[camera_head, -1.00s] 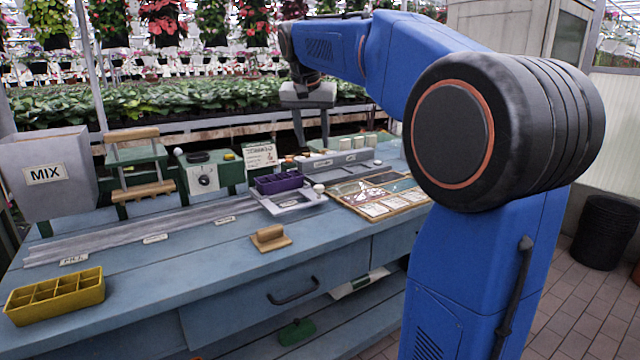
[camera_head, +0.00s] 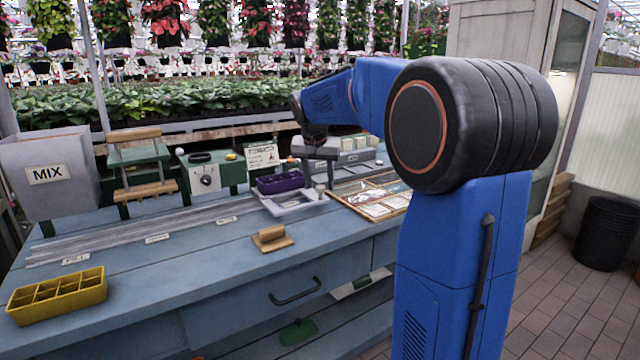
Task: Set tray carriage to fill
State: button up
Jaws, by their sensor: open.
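The tray carriage (camera_head: 290,204) is a pale grey frame at the right end of the grey rails (camera_head: 140,232) on the blue bench. A purple celled tray (camera_head: 280,182) sits at its back. A small pale knob (camera_head: 320,188) stands on its right side. The FILL label (camera_head: 76,259) is at the left end of the rails, with two more small labels further right along them. My gripper (camera_head: 319,178) points down, open, at the carriage's right side by the knob. I cannot tell whether its fingers touch the knob or stand around it.
A yellow celled tray (camera_head: 57,294) sits at the bench's front left. A MIX hopper (camera_head: 48,172) and a green press with wooden bars (camera_head: 142,165) stand behind the rails. A wooden-handled block (camera_head: 270,238) lies in front of the carriage. A framed card board (camera_head: 372,202) is at right.

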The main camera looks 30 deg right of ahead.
jog(key=shift+w+d+f, duration=0.15)
jog(key=shift+f, duration=0.35)
grip_shut()
jog(key=a, duration=1.9)
jog(key=s+a, duration=0.1)
jog(key=a, duration=1.9)
jog(key=s+a, duration=0.1)
jog(key=a, duration=1.9)
jog(key=shift+a+r, duration=0.1)
jog(key=shift+a, duration=0.05)
grip_release()
jog(key=shift+a, duration=0.15)
